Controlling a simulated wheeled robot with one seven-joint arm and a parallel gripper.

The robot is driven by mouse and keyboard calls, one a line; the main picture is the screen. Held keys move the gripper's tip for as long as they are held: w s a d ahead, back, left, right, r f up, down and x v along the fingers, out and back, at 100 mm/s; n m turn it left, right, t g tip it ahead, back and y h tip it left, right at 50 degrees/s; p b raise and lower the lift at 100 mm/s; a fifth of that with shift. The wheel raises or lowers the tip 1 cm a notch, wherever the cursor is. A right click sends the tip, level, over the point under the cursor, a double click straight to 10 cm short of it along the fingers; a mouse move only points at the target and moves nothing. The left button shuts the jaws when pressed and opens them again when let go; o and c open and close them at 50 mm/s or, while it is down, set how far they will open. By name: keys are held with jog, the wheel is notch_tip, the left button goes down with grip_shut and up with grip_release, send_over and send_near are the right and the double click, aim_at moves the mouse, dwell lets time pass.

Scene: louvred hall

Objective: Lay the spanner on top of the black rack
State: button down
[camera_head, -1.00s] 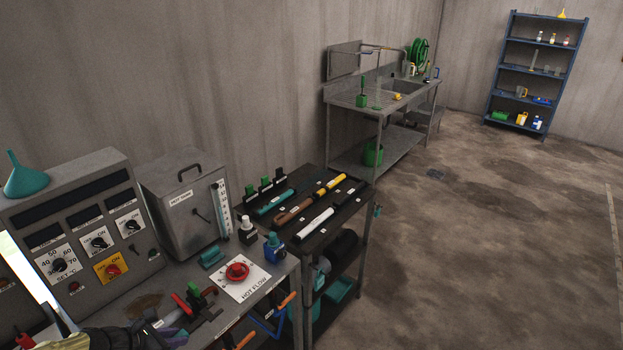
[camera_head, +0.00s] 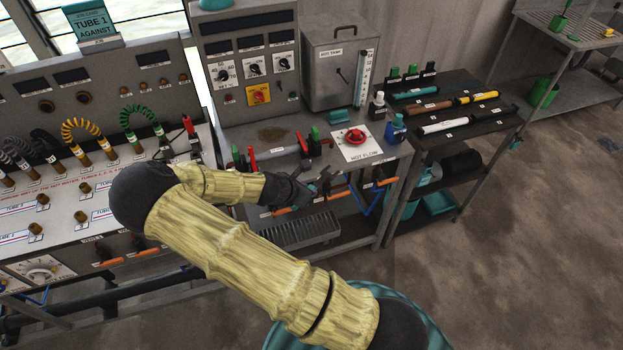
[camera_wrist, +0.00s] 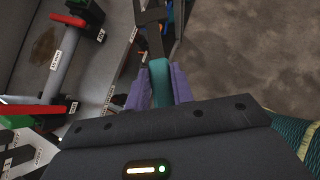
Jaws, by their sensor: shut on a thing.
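My gripper (camera_head: 308,190) is at the front edge of the bench, left of the rack. In the wrist view its purple fingers (camera_wrist: 158,92) are shut on a teal handle (camera_wrist: 159,76), which I take for the spanner. Its dark far end (camera_wrist: 153,22) points away from the fingers. In the head view the spanner is small and partly lost against the bench's clutter. The black rack (camera_head: 468,133) stands to the right, its dark top carrying several tools in rows. The rack does not show in the wrist view.
The floor (camera_head: 500,240) in front of the rack is clear.

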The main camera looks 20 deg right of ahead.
jog(key=n, duration=0.1)
jog(key=f+n+t+y, duration=0.1)
jog(key=f+n+t+b, duration=0.1)
jog(key=shift+d+f, duration=0.2)
jog(key=shift+d, duration=0.05)
jog(key=n+y, duration=0.1)
jog(key=f+n+t+y, duration=0.1)
jog(key=n+b, duration=0.1)
jog(key=n, duration=0.1)
jog(key=shift+s+a+f+t+y, duration=0.15)
jog(key=shift+a+f+t+y, duration=0.15)
jog(key=shift+a+y, duration=0.1)
jog(key=a+n+y, duration=0.1)
jog(key=s+a+n+y+b, duration=0.1)
jog(key=n, duration=0.1)
jog(key=a+n+t+y, duration=0.1)
jog(key=n, duration=0.1)
jog(key=shift+s+f+y, duration=0.35)
jog(key=shift+s+y, duration=0.05)
jog(key=shift+w, duration=0.15)
